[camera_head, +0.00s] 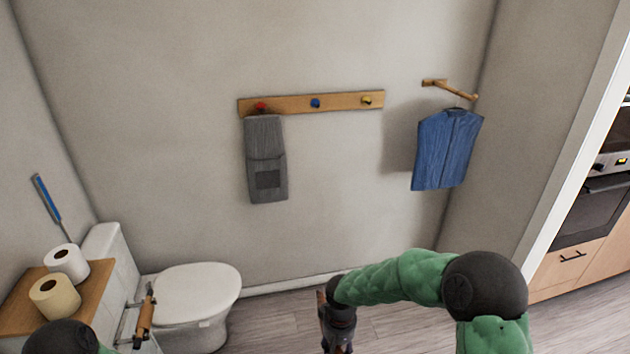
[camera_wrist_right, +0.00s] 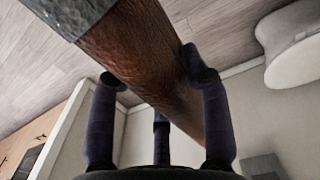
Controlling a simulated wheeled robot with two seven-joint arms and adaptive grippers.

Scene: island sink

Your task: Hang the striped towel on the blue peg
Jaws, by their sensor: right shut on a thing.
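A grey towel (camera_head: 267,165) hangs on the red peg (camera_head: 261,106) at the rail's left end. It has a darker square patch low down; I cannot make out clear stripes. The blue peg (camera_head: 315,103), mid-rail, is bare. My right gripper (camera_head: 335,338) is low in front of the wall, below and apart from the rail. In the wrist view my right gripper (camera_wrist_right: 155,73) is shut on a brown, handle-like thing (camera_wrist_right: 145,45) with a grey end, which I cannot identify. My left gripper is out of view.
The wooden rail (camera_head: 340,101) also has a bare yellow peg (camera_head: 366,100). A blue garment (camera_head: 447,150) hangs from a wooden bracket (camera_head: 452,89) at right. A toilet (camera_head: 195,290) and a cabinet (camera_head: 20,308) with paper rolls stand at left. The wall below the rail's middle is clear.

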